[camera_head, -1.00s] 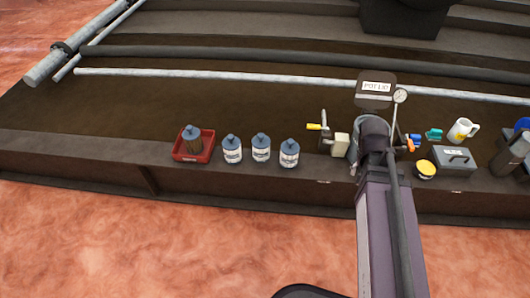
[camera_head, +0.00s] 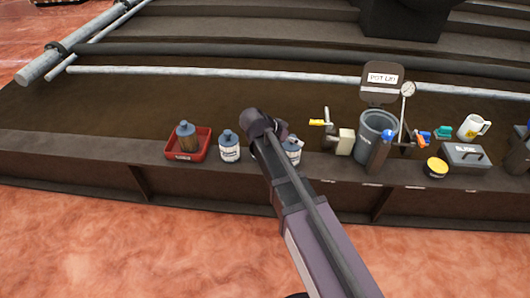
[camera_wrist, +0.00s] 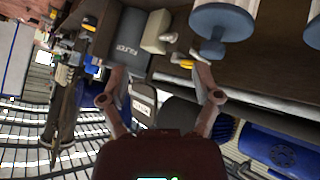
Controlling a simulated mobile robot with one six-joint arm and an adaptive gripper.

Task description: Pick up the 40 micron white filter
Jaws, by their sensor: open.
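In the head view, a white filter with a blue-grey cap (camera_head: 229,147) stands upright on the ledge. Another white filter (camera_head: 292,149) stands to its right, partly covered by my arm. A third white one is hidden behind my arm. Their micron labels are too small to read. In the wrist view, my gripper (camera_wrist: 161,97) is open, with nothing between its fingers. Two white filters show there, one at upper right (camera_wrist: 222,22) and one at the right edge (camera_wrist: 316,32), beyond the fingertips and apart from them. In the head view my fingers are hidden by the arm.

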